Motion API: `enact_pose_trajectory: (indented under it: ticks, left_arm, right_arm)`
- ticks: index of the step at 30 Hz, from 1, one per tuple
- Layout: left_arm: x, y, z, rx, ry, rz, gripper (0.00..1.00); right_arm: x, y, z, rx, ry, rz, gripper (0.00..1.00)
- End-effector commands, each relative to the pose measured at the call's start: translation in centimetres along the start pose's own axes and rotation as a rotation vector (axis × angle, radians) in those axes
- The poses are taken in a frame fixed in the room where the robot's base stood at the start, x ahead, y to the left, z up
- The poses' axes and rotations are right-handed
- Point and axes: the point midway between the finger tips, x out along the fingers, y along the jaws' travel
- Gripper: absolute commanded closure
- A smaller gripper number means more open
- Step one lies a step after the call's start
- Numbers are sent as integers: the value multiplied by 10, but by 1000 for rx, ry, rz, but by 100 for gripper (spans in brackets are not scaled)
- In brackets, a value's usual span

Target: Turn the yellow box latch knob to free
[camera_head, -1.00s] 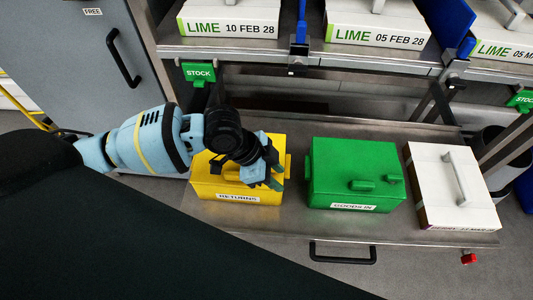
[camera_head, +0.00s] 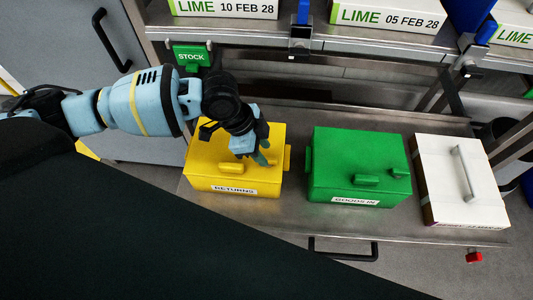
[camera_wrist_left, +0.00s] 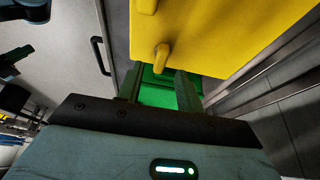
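The yellow box (camera_head: 208,164), labelled RETURNS, stands closed on the metal table, with a yellow handle bar (camera_head: 231,168) near its front edge. My left gripper (camera_head: 254,152) points down at the right part of its lid and hides part of it. In the left wrist view the yellow box (camera_wrist_left: 225,40) fills the upper right, and its latch knob (camera_wrist_left: 162,57) sticks out near the lower edge. My left gripper (camera_wrist_left: 160,84) is open there, fingers apart, just below the knob in the picture. No contact with the knob shows. My right gripper is out of view.
The green box (camera_head: 335,150), labelled GOODS IN, stands close to the right of the yellow one. A white box (camera_head: 440,170) lies beyond it. The metal table (camera_head: 270,225) has a free strip in front. A shelf (camera_head: 350,45) with lime boxes overhangs behind.

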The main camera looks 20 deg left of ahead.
Motion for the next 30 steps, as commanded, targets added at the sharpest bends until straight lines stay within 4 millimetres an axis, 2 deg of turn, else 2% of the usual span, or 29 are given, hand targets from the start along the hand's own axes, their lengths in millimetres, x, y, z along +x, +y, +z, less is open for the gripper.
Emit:
enact_pose_trajectory:
  ticks: [3,6,17,26,30]
  left_arm:
    - [17,0,0,0,-1,1,64]
    - [25,0,0,-1,-1,0,64]
    - [30,0,0,0,0,-2,64]
    - [30,0,0,0,0,-1,100]
    - [30,0,0,1,0,-1,100]
  right_arm:
    - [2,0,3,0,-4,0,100]
    - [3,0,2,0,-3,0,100]
    - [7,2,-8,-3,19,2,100]
    - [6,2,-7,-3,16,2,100]
    - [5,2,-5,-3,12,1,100]
